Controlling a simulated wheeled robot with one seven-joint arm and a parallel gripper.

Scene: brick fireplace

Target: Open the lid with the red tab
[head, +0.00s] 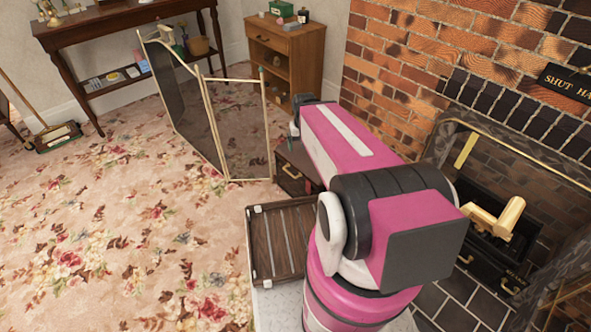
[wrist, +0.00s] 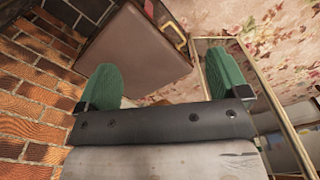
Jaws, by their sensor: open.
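A brown box (wrist: 125,50) lies beyond my fingers in the wrist view, with a brass-coloured fitting (wrist: 167,22) along its right side. A small reddish patch shows by the fitting, too small to tell for sure as the red tab. In the head view a dark box (head: 297,160) with a brass handle (head: 290,170) sits on the floor, partly hidden behind my arm. Its lid looks shut. My gripper (wrist: 163,75) has two green fingers spread wide with nothing between them. The box is apart from the fingers. In the head view the arm mostly hides the gripper.
A folding fire screen (head: 240,130) stands close behind the box. A slatted wooden tray (head: 268,245) lies nearer me. Carpet (head: 120,210) on the left is clear.

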